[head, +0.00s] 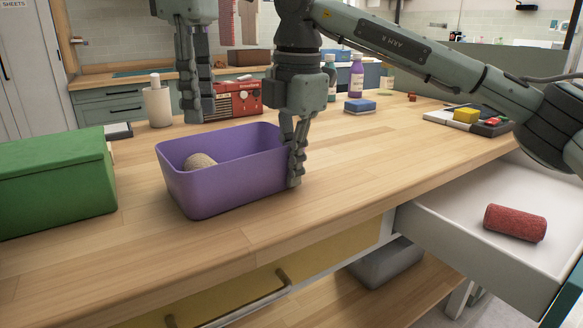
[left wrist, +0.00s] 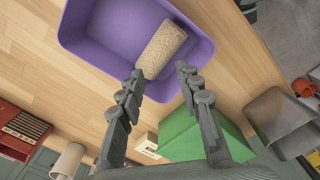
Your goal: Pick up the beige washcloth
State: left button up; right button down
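The beige washcloth (head: 201,162) is rolled up and lies inside the purple bin (head: 228,189) on the wooden counter. In the left wrist view the washcloth (left wrist: 163,50) shows whole, just beyond my left fingertips. My left gripper (head: 194,118) points down from the top of the head view, above the bin's far side. The left wrist view shows its fingers (left wrist: 160,72) spread, with nothing between them. My right gripper (head: 293,168) is at the bin's right end, its fingers close together across the rim, seemingly pinching it. Its fingers hide part of that rim.
A green box (head: 52,185) stands left of the bin. A red rolled cloth (head: 515,223) lies in an open white drawer (head: 450,222) at right. The counter front is clear.

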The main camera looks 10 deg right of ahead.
aim_at(208, 165)
pick_arm(q)
jog(key=shift+o, duration=2.3)
jog(key=shift+s+d+m, duration=0.15)
jog(key=shift+s+m, duration=0.15)
jog(key=shift+m, duration=0.3)
notch_tip(208, 165, down, 10)
jog(key=m+t, duration=0.1)
jog(key=m, duration=0.3)
jog(key=m+t+y, duration=0.1)
jog(key=m+t, duration=0.1)
jog(key=m, duration=0.2)
jog(key=shift+w+y, duration=0.1)
jog(key=shift+y, duration=0.2)
jog(key=shift+f, duration=0.2)
jog(key=c, duration=0.9)
